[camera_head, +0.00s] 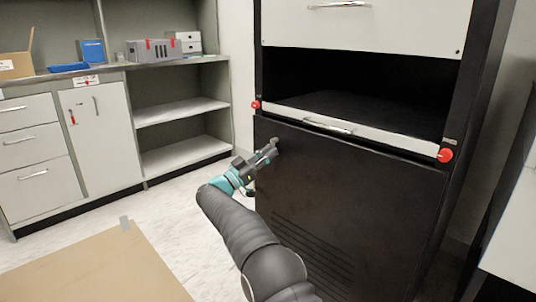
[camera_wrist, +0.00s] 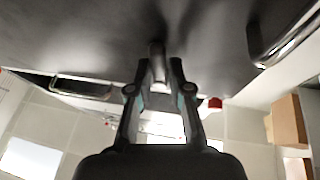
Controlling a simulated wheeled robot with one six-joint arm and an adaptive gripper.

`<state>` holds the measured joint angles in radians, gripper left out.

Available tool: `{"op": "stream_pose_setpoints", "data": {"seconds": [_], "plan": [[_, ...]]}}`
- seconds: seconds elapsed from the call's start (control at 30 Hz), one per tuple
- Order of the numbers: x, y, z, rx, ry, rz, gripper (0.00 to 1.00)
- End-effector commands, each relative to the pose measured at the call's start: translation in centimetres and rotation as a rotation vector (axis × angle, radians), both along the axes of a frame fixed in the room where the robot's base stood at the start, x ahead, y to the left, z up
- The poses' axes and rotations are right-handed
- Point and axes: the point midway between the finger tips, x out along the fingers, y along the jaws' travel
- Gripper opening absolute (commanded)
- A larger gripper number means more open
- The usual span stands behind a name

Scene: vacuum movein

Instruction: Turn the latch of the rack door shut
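The rack door (camera_head: 345,215) is the large dark panel at the bottom front of the tall rack, with a slotted vent low on it. It looks closed, flush with the frame. My gripper (camera_head: 270,150) is at the door's upper left corner. A small grey latch (camera_head: 275,143) shows at its tips, partly hidden. In the wrist view a short rounded post, apparently the latch (camera_wrist: 157,50), stands at the fingertips of my gripper (camera_wrist: 160,68). The fingers are some way apart, on either side of the post. I cannot tell whether they press on it.
Above the door is an open bay with a light front strip (camera_head: 350,128) and red knobs (camera_head: 445,155) at its ends. A drawer (camera_head: 370,22) is higher up. Cabinets (camera_head: 100,135) stand left. A cardboard sheet (camera_head: 95,270) lies at lower left; floor between is clear.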

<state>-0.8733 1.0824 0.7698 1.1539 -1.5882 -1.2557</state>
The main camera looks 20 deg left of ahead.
Motion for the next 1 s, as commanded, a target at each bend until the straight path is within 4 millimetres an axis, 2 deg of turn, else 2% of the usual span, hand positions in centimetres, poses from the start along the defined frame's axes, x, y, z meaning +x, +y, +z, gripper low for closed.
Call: {"op": "stream_pose_setpoints", "data": {"seconds": [0.3,0.43,1.0], "plan": [[-0.1,0.0,0.0,-0.001,-0.001,-0.001,0.26],[-0.7,0.5,-0.3,-0.001,0.000,0.000,0.26],[-8.1,5.6,-4.3,-0.002,0.000,0.001,0.26]]}}
